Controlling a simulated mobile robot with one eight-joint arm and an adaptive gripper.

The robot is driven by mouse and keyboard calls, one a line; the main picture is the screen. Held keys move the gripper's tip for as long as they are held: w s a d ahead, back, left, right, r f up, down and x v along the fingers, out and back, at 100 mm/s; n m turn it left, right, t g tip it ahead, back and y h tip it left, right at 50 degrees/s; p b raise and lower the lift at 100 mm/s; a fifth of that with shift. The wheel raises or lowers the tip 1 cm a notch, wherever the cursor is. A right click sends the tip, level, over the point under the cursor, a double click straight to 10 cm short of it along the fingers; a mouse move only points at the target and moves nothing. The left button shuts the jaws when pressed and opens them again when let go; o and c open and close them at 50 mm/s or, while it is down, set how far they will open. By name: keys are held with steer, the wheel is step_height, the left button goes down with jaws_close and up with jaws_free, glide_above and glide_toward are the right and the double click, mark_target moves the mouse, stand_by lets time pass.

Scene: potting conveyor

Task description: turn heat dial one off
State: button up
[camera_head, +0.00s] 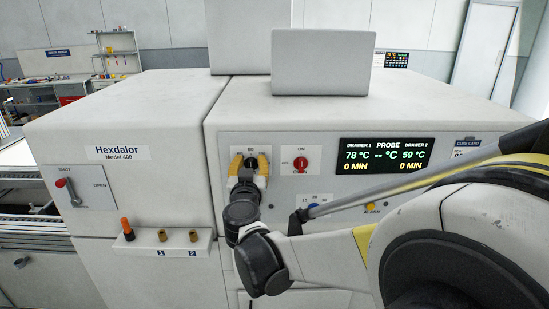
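The oven-like machine's front panel (330,188) faces me, with a display (385,154) reading DRAWER 1 78 °C, DRAWER 2 59 °C and 0 MIN for each. My gripper (250,165) is at the left of this panel, under a label that looks like 80. Its two yellow fingers are spread on either side of a dark dial (250,161). I cannot tell whether they touch it. The dial's lower part and any other marks are hidden by my gripper and wrist. No label naming it heat dial one is readable.
A red ON/OFF switch (300,163) sits close to the right of my gripper. A blue knob (312,209) and a yellow ALARM lamp (370,208) are lower right, partly near my arm. A small ledge (147,246) with an orange-topped item juts out at lower left.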

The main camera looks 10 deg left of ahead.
steer(key=shift+w, duration=0.3)
jaws_close()
